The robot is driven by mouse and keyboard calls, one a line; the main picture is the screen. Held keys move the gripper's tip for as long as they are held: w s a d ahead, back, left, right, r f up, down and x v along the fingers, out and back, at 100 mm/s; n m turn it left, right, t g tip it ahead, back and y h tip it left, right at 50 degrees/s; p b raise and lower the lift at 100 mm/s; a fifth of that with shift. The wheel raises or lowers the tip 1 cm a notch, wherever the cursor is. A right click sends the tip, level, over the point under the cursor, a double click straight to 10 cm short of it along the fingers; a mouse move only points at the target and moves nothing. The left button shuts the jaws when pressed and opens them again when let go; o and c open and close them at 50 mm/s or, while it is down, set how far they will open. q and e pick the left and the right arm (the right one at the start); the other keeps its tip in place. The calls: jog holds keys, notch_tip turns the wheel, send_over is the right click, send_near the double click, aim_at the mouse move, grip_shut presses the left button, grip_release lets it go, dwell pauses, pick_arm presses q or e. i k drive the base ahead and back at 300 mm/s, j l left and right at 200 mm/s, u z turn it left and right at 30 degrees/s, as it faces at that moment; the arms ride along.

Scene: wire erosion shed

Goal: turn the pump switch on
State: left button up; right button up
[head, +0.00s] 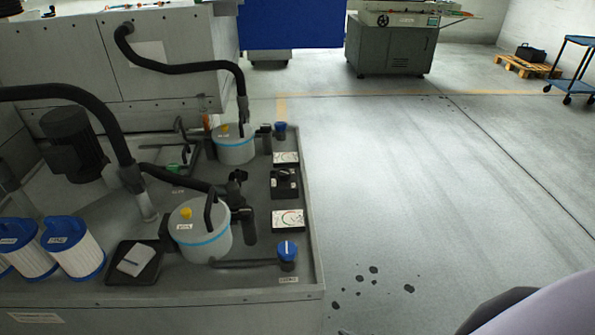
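A small black box with a raised dark part on top (285,183), which looks like the pump switch, sits on the right side of the grey filter unit (305,255). It stands between two white-faced gauges, the far one (286,158) and the near one (289,218). Its on or off position is too small to tell. A dark ribbed motor (75,143) stands at the left of the unit. Neither gripper shows in the head view. A smooth grey-purple rounded shape at the bottom right corner seems to be part of my own arm.
Two white canisters, near (200,240) and far (236,150), with black hoses stand left of the box. Blue valve knobs (287,250) (280,130) sit near the unit's edge. Floor right of the unit is open, with dark spots (373,270). A blue trolley (577,68) stands far right.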

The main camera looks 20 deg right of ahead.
aim_at(284, 174)
jog(key=k+l, duration=0.1)
jog(key=l, duration=0.3)
jog(key=k+l, duration=0.15)
jog(key=l, duration=1)
jog(key=i+l, duration=0.1)
jog(key=l, duration=0.3)
jog(key=i+l, duration=0.1)
jog(key=l, duration=0.25)
jog(key=i+l, duration=0.55)
jog(key=l, duration=0.15)
jog(key=u, duration=0.05)
